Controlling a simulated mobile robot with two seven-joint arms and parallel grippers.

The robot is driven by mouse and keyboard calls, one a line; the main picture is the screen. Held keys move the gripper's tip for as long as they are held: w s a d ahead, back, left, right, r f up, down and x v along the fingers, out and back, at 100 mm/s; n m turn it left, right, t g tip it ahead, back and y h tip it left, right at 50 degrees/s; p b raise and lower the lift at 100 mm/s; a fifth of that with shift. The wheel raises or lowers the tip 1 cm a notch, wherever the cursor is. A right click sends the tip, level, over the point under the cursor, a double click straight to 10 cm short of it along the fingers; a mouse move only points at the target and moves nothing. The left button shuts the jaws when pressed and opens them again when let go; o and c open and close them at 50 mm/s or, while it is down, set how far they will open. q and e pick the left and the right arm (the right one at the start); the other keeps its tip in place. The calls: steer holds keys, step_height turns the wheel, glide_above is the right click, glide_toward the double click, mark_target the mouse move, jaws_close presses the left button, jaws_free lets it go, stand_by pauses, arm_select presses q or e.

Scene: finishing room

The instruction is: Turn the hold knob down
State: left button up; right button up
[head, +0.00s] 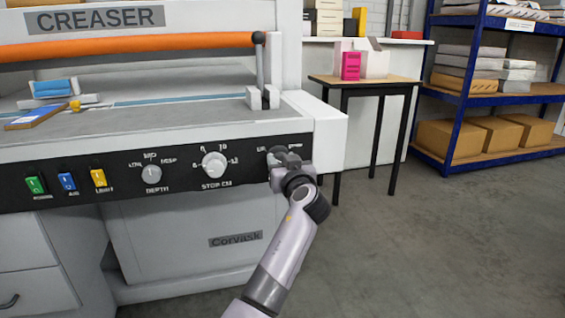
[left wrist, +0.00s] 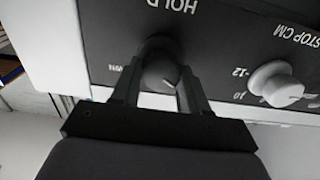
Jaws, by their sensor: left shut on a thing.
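My left gripper (left wrist: 160,92) is shut on the knob, one finger on each side. In the head view my left gripper (head: 284,160) is at the right end of the panel (head: 130,192) and hides most of the knob and its labels. My right gripper is not in view.
The stop knob (head: 214,165) is close to the left of my gripper, with the depth knob (head: 151,174) and green, blue and yellow switches further left. A small table (head: 366,82) stands right of the creaser. Open floor lies at front right.

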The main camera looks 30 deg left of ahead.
arm_select(q)
steer(key=shift+m, duration=0.3)
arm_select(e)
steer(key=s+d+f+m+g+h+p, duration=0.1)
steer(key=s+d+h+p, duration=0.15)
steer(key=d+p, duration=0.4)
arm_select(q)
steer(key=shift+w+d+f+m+p, duration=0.15)
steer(key=shift+m+p, duration=0.9)
steer(key=shift+m, duration=2.8)
steer(key=shift+s+a+f+m+p, duration=0.1)
steer(key=shift+m+p, duration=1)
steer(key=shift+m, duration=2.7)
steer(key=shift+w+d+f+m+p, duration=0.15)
steer(key=shift+m+p, duration=0.9)
steer(key=shift+m, duration=2.8)
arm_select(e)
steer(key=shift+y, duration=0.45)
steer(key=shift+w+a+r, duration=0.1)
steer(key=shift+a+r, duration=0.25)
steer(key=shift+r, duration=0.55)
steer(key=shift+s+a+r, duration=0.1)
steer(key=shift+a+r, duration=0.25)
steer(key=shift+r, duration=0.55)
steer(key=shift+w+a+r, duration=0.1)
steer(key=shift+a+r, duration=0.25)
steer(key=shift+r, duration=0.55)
arm_select(q)
steer(key=shift+s, duration=0.1)
